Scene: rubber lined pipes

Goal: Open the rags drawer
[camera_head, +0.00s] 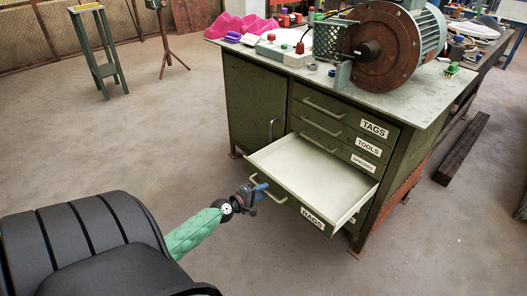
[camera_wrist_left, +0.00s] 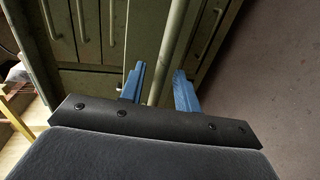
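The rags drawer (camera_head: 309,214), a green front labelled RAGS, stands pulled well out of the cabinet. Its pale inside (camera_head: 315,165) looks empty. My left gripper (camera_head: 262,190), with blue fingers, is at the left end of the drawer's handle (camera_head: 268,196). In the left wrist view, the two blue fingers of my left gripper (camera_wrist_left: 160,85) stand apart, with a pale bar (camera_wrist_left: 170,50), apparently the handle, running between them. Gaps show beside the bar. My right gripper is not in view.
The green cabinet (camera_head: 253,105) has shut drawers labelled TAGS, TOOLS and one more above. A rusty-faced motor (camera_head: 388,45) and small parts stand on its top. A green stand (camera_head: 99,50) is at the back left. The floor left of the drawer is clear.

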